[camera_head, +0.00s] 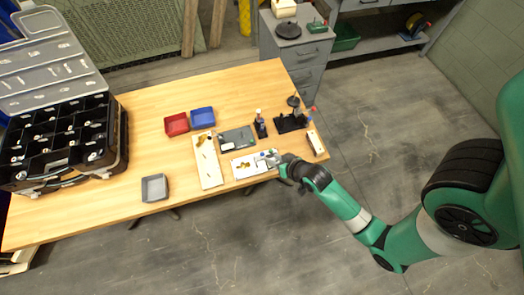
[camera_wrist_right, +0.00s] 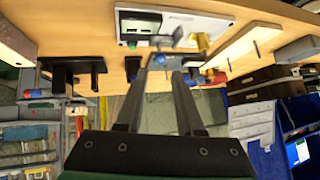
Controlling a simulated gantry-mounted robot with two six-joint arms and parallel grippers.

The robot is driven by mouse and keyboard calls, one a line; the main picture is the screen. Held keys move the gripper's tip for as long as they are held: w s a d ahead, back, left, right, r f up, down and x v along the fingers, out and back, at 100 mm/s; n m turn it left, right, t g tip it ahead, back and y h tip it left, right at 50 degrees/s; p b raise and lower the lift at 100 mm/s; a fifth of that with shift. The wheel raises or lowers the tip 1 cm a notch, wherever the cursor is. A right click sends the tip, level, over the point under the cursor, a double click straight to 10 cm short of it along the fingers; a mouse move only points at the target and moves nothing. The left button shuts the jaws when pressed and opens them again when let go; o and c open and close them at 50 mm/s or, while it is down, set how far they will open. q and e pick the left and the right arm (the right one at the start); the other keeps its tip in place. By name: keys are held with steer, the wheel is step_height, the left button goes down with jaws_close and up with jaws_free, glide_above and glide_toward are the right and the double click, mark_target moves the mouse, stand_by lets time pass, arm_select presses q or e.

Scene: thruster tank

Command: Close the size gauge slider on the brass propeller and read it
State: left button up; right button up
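The white size gauge board (camera_head: 255,173) lies near the table's front edge in the head view and shows at the top of the right wrist view (camera_wrist_right: 185,22). A small brass-coloured piece, seemingly the propeller (camera_head: 243,165), is on it; a yellow-brass piece also shows in the wrist view (camera_wrist_right: 203,42). A blue knob (camera_wrist_right: 160,58), perhaps the slider's, stands at the board's edge. My right gripper (camera_head: 277,160) is at the board's right end. Its fingers (camera_wrist_right: 160,76) are apart, with the knob just beyond their tips; contact cannot be told. My left gripper is out of view.
A long cream board (camera_head: 208,172) lies left of the gauge, with a dark grey tray (camera_head: 237,139) behind. Red (camera_head: 176,124) and blue (camera_head: 202,118) bins and a grey bin (camera_head: 155,187) stand further left. Black stands (camera_head: 290,123) are behind my gripper.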

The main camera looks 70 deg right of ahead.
mark_target(263, 154)
steer(key=b+x, duration=0.3)
steer(key=x, duration=0.6)
steer(key=shift+w+d, duration=0.1)
jaws_close()
stand_by(1.0)
